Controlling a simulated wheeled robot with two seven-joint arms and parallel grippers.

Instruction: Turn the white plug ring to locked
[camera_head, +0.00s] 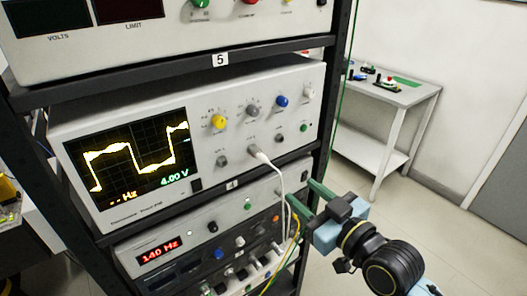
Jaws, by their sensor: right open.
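The white plug (256,152) sits in a socket on the front panel of the oscilloscope (268,88), right of its screen. A white cable (281,182) runs from it to the right and down. The plug's ring is too small for me to tell its turn or any lock marks. My right gripper (301,192) is open, with its two green fingers pointing left towards the rack. It is below and right of the plug, apart from it, and in front of the cable's lower run. My left gripper is not in view.
A generator (202,226) showing 140 Hz is below the oscilloscope, with yellow and green cables at its right. Dark rack posts (338,70) frame the units. A side table (413,97) stands at the back right. The floor to the right is clear.

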